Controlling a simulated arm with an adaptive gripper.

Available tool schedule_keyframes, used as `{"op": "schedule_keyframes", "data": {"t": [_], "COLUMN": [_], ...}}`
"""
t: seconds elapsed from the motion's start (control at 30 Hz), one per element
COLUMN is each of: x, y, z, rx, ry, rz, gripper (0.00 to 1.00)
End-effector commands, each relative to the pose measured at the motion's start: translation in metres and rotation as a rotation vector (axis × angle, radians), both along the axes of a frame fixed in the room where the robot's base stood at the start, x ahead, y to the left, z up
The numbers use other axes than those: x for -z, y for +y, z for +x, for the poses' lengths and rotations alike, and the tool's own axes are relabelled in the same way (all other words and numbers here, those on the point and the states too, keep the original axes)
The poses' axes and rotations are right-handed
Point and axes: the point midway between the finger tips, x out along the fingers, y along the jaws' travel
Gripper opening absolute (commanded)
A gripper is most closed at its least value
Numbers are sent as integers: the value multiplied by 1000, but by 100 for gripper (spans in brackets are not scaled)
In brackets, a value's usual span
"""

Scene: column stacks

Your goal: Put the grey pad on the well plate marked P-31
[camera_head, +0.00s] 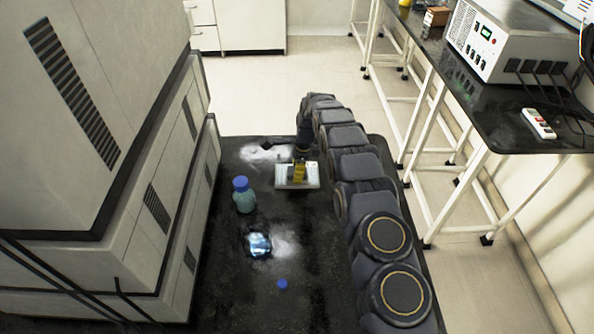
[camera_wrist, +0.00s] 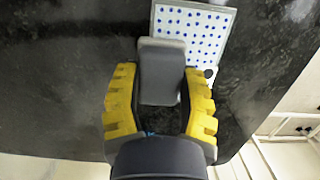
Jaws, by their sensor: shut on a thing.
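A white well plate (camera_wrist: 200,28) with rows of blue dots lies on the dark bench top. It also shows in the head view (camera_head: 312,178), partly behind my gripper. My gripper (camera_head: 298,174) has yellow fingers and points down over the plate. In the wrist view the fingers close on both sides of a grey pad (camera_wrist: 160,70). The pad covers the lower left corner of the plate in that view. I cannot tell whether it touches the plate. No P-31 mark is readable.
A blue-capped bottle (camera_head: 243,195) stands left of the plate. A shiny clear object (camera_head: 258,244) and a small blue cap (camera_head: 282,284) lie nearer on the bench. A large beige machine (camera_head: 130,180) borders the left side.

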Motion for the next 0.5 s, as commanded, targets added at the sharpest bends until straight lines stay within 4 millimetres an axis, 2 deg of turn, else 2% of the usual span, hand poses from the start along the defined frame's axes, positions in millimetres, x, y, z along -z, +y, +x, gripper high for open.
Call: {"op": "schedule_keyframes", "data": {"t": [0.13, 0.17, 0.2, 0.5], "x": [3, 3, 3, 3], "y": [0, 0, 0, 0], "z": [0, 0, 0, 0], "rx": [0, 0, -1, -1], "ry": [1, 0, 0, 1], "rz": [0, 0, 0, 0], "gripper": [9, 50, 67, 67]}}
